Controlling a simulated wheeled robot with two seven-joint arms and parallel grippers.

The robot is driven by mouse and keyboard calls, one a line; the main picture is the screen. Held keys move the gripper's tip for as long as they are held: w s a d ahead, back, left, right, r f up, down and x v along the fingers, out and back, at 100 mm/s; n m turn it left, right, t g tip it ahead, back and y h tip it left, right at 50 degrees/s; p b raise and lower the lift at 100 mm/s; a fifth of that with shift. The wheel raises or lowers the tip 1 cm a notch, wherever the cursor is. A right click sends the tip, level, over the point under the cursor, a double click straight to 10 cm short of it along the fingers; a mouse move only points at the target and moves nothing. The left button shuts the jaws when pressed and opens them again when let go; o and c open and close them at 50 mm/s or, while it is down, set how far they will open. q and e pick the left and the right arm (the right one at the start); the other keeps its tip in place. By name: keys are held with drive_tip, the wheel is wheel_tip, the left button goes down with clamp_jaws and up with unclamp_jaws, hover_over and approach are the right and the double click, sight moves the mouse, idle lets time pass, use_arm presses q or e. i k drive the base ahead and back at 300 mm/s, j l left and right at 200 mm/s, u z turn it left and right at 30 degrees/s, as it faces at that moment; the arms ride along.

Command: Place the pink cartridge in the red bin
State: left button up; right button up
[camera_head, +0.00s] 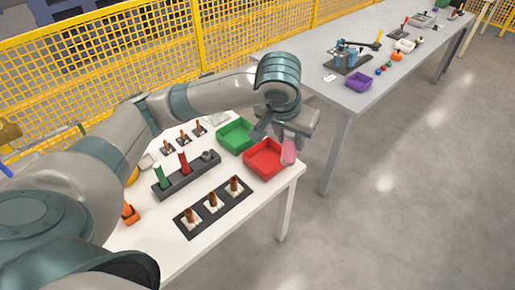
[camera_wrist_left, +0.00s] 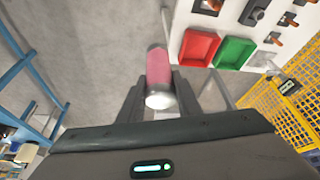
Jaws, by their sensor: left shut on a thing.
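The pink cartridge (camera_head: 289,151) is held by my left gripper (camera_head: 285,135) at the right edge of the red bin in the head view. In the left wrist view the cartridge (camera_wrist_left: 158,72) sits between the two fingers of the gripper (camera_wrist_left: 158,92), its pale end toward the camera. The red bin (camera_head: 265,159) is open and looks empty, on the white table near its right corner. In the left wrist view the red bin (camera_wrist_left: 198,47) lies to the right of the cartridge, apart from it in the picture. My right gripper is not in view.
A green bin (camera_head: 236,136) stands beside the red bin. A dark rack (camera_head: 187,176) holds a green and a red cartridge, and a black strip (camera_head: 213,207) holds several copper-coloured parts.

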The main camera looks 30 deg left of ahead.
sight(267, 163)
drive_tip(key=i+l+u, duration=0.2)
drive_tip(key=i+u, duration=0.25)
drive_tip(key=i+l+u, duration=0.6)
drive_tip(key=u, duration=0.25)
drive_tip(key=i+l+u, duration=0.2)
drive_tip(key=l, duration=0.15)
drive_tip(key=l+u, duration=0.2)
drive_tip(key=l, duration=0.2)
drive_tip(key=i+l+u, duration=0.2)
drive_tip(key=l, duration=0.2)
drive_tip(key=k, duration=0.05)
